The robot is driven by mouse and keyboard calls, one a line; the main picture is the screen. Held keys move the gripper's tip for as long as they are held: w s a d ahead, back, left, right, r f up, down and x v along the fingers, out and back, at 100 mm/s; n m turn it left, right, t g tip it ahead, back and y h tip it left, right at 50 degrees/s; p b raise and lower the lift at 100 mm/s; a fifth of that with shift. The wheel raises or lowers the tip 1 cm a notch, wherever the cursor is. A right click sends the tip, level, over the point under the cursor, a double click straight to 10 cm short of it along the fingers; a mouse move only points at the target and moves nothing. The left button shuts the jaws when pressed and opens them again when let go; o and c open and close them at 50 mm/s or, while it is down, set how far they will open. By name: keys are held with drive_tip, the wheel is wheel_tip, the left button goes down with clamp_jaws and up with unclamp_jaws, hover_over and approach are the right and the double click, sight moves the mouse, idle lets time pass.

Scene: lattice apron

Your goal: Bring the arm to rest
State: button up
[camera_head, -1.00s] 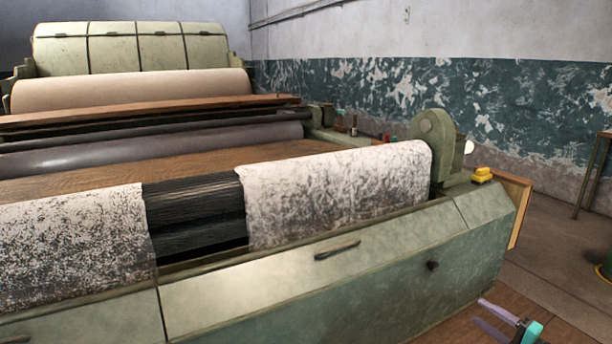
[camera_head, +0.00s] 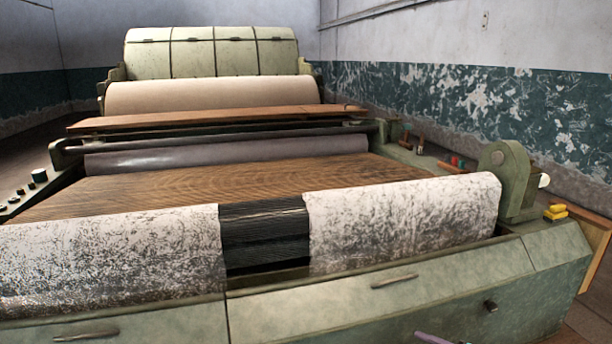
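A purple part (camera_head: 434,338), which looks like a finger of my gripper, shows at the bottom edge of the head view, right of centre. It is in front of the green front panel of the machine. The rest of my gripper and arm is below the frame, so I cannot see whether it is open, shut or holding anything.
A large green machine (camera_head: 380,310) fills the view, with white mottled cloth (camera_head: 400,222) over its front roller and a brown sheet (camera_head: 230,188) behind. Yellow blocks (camera_head: 556,212) sit at its right end. Floor shows at the lower right.

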drive_tip(key=s+a+f+n+g+p, duration=0.1)
drive_tip(key=s+a+g+p, duration=0.2)
drive_tip(key=a, duration=0.7)
drive_tip(key=s+a+f+n+g+p, duration=0.2)
drive_tip(key=s+a+g+p, duration=0.15)
drive_tip(key=a, duration=0.65)
drive_tip(key=s+a+f+n+g+p, duration=0.25)
drive_tip(key=s+a+g+p, duration=0.3)
drive_tip(key=s+a, duration=0.5)
drive_tip(key=s+a+f+n+g+h+p, duration=0.15)
drive_tip(key=s+n+g+h+p, duration=0.3)
drive_tip(key=s, duration=1.05)
drive_tip(key=s+d+f+h, duration=0.1)
drive_tip(key=s+d+h, duration=0.4)
drive_tip(key=d, duration=0.5)
drive_tip(key=shift+h, duration=1.15)
